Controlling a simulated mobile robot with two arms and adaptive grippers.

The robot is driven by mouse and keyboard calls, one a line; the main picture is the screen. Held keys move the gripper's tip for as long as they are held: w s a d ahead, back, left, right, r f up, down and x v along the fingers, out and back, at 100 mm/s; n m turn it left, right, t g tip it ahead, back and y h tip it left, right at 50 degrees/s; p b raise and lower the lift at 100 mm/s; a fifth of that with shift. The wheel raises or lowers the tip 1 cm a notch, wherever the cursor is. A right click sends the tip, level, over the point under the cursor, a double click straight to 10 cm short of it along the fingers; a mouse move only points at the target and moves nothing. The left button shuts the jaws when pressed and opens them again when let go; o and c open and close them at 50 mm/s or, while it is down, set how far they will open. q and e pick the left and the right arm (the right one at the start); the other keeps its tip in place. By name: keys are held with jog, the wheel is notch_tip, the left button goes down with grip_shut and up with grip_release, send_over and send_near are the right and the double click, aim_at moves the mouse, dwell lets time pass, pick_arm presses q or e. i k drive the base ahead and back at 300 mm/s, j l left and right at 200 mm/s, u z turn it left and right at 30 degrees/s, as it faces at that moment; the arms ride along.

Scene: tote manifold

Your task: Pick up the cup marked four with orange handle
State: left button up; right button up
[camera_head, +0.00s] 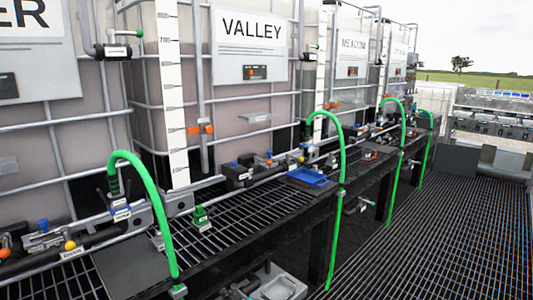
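I cannot make out a cup marked four with an orange handle in the head view. Small orange parts show, but none is clearly a cup handle: an orange fitting (200,129) on the front of a tote, another orange fitting (332,105) further back, and an orange knob (5,253) at the lower left edge. Neither of my grippers is in view.
Large caged totes (250,85) line the left and back, with labels such as VALLEY. Green hoses (150,190) arch over a black grated shelf (255,210). A blue tray (309,178) sits on the shelf. The grated walkway (450,235) at right looks clear.

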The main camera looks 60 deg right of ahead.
aim_at(409, 131)
jog(key=l+z, duration=0.4)
jog(key=i+l+z, duration=0.1)
jog(key=l+z, duration=0.25)
jog(key=i+l+z, duration=0.15)
jog(key=l+z, duration=0.25)
jog(key=i+l+z, duration=0.15)
jog(key=l+z, duration=0.2)
jog(key=i+l+z, duration=0.25)
jog(key=z, duration=0.15)
jog(key=i+l+z, duration=0.6)
jog(key=i, duration=0.2)
jog(key=i+l+z, duration=0.15)
jog(key=i+z, duration=0.15)
jog(key=i, duration=0.15)
jog(key=i+z, duration=0.25)
jog(key=i, duration=2.6)
jog(key=i+l+u, duration=0.2)
jog(key=i, duration=0.25)
jog(key=i+u, duration=0.15)
jog(key=i, duration=0.3)
jog(key=i+l+u, duration=0.2)
jog(key=i, duration=0.2)
jog(key=i+l+u, duration=0.15)
jog(key=i+l, duration=0.15)
jog(key=i+l+u, duration=0.5)
jog(key=i, duration=0.2)
